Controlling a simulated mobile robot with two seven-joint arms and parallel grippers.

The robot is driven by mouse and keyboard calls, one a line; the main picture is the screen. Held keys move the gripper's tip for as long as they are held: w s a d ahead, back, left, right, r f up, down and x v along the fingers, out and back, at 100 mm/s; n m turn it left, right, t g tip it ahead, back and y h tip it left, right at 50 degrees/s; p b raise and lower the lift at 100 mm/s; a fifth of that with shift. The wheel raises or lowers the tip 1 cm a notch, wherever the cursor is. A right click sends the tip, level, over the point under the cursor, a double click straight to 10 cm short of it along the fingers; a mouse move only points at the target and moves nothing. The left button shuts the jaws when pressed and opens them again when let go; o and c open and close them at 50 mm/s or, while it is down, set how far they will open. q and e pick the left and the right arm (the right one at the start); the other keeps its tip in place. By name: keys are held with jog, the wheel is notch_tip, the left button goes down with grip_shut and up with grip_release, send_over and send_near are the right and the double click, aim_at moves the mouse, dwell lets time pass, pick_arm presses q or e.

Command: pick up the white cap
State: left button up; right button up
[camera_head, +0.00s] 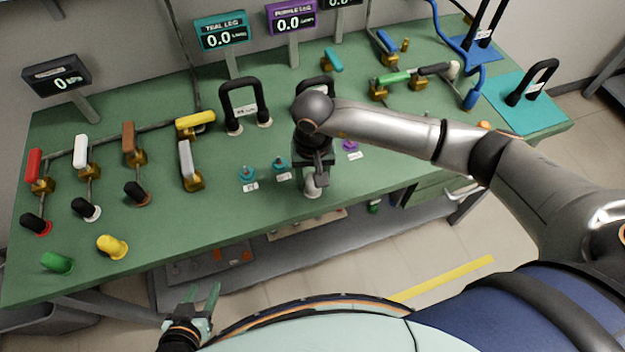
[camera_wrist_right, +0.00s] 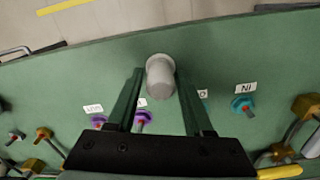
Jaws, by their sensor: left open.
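The white cap (camera_head: 311,188), a pale grey-white cylinder, sits near the front edge of the green bench, partly hidden by my right gripper in the head view. My right gripper (camera_head: 320,172) points down over it. In the right wrist view the cap (camera_wrist_right: 160,78) shows between the two dark fingers, with a narrow gap on either side. The right fingers look open; whether either touches the cap is hard to tell. My left gripper (camera_head: 205,293) is open and empty, low in front of the bench.
Teal knobs (camera_head: 247,174) and a purple knob (camera_head: 350,146) with labels are close to the cap. A green cap (camera_head: 57,262) and yellow cap (camera_head: 112,246) lie at the left. Valves with coloured handles and a black handle (camera_head: 240,100) stand behind. The bench edge is close.

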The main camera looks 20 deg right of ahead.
grip_shut()
jog(key=shift+r, duration=0.1)
dwell(0.3)
jog(key=shift+r, duration=0.5)
notch_tip(320, 180, up, 2)
jog(key=shift+r+b, duration=0.15)
jog(key=shift+b, duration=0.4)
jog(key=s+r+b, duration=0.2)
jog(key=s+r, duration=0.7)
jog(key=s, duration=0.5)
jog(key=shift+r, duration=0.3)
